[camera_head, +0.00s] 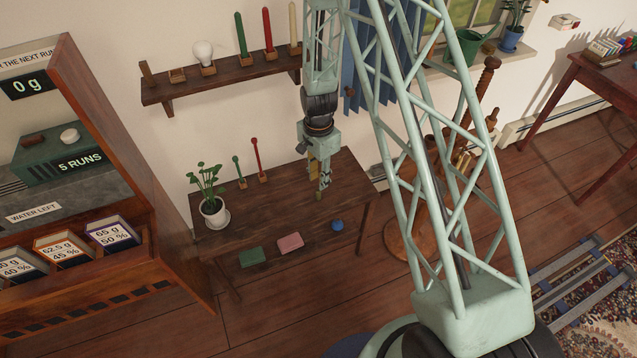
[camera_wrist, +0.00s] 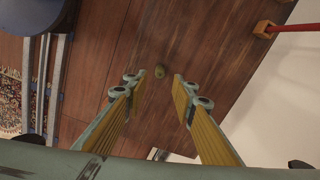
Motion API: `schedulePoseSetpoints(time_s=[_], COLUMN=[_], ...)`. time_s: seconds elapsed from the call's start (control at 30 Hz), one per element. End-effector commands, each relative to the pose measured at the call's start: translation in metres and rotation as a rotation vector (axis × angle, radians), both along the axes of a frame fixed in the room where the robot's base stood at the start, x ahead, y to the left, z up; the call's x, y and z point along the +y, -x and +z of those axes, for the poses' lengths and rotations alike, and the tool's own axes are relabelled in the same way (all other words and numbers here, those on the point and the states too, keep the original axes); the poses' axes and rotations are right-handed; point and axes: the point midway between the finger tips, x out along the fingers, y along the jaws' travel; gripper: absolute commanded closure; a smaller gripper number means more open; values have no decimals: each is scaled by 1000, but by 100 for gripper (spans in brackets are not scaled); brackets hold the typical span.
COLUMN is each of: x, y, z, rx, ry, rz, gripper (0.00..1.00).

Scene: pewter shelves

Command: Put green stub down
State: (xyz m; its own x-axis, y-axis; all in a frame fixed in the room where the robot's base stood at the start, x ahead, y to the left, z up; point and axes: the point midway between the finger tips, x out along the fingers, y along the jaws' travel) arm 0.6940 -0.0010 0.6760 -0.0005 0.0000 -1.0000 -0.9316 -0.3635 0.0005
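In the head view my gripper (camera_head: 319,188) points down over the right part of the table (camera_head: 270,215).
A potted plant (camera_head: 212,207), a green candle (camera_head: 239,172) and a red candle (camera_head: 259,160) in holders stand on the table's left and back. A shelf (camera_head: 222,83) hangs above.

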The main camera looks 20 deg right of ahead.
Motion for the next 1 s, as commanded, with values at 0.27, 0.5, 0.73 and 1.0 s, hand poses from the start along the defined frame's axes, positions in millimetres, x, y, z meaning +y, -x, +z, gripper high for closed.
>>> schedulePoseSetpoints(time_s=[0.27,0.5,0.73,1.0], x=[0,0,0,0], y=[0,0,0,0], z=[32,47,51,50], rx=[-1,-1,0,0], ry=[0,0,0,0], rz=[0,0,0,0], gripper=[75,75,75,75])
